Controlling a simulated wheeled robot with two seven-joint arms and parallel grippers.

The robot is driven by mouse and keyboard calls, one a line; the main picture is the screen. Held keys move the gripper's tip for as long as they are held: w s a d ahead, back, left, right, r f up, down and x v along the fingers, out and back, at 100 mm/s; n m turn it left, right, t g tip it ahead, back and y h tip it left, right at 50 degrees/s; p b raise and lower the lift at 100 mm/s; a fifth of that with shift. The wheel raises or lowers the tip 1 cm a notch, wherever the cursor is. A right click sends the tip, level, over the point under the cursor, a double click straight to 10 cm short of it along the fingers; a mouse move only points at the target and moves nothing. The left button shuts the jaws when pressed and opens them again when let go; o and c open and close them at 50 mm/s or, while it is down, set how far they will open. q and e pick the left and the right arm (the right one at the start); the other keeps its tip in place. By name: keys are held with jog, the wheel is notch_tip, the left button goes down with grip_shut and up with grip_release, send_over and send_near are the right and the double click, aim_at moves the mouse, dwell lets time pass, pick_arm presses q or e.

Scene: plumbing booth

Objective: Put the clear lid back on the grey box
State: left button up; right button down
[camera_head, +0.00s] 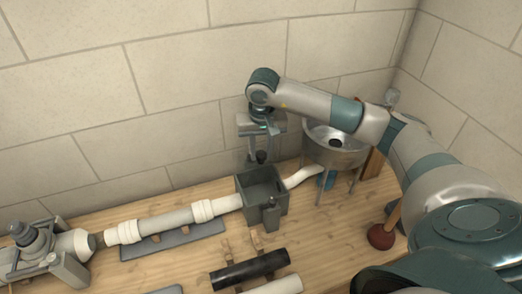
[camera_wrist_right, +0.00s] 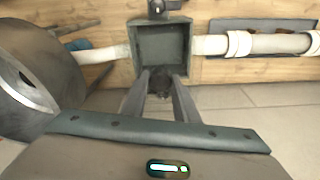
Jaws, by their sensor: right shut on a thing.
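The grey box (camera_head: 246,203) stands on the wooden bench with its dark inside visible from above. It also shows in the right wrist view (camera_wrist_right: 133,55). My right gripper (camera_head: 258,152) points down just behind and above the box. In the right wrist view its fingers (camera_wrist_right: 160,88) are shut on a small dark knob (camera_wrist_right: 161,76), seen at the box's near edge. The knob looks like the handle of the clear lid. The lid's clear sheet cannot be made out, nor whether it touches the box. My left gripper is not in view.
A white pipe (camera_head: 170,219) enters the box from the left and another (camera_head: 304,176) leaves right towards a metal basin (camera_head: 340,155) on legs. A plunger (camera_head: 381,236) stands at the right. A black pipe (camera_head: 250,270) lies in front. The wall is close behind.

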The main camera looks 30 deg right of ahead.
aim_at(261, 162)
jog(key=shift+f+b, duration=0.7)
jog(key=shift+f, duration=1.75)
jog(key=shift+f+b, duration=1.75)
jog(key=shift+b, duration=0.3)
jog(key=shift+f+b, duration=0.5)
jog(key=shift+b, duration=0.3)
jog(key=c, duration=1.3)
grip_release()
jog(key=shift+r, duration=0.15)
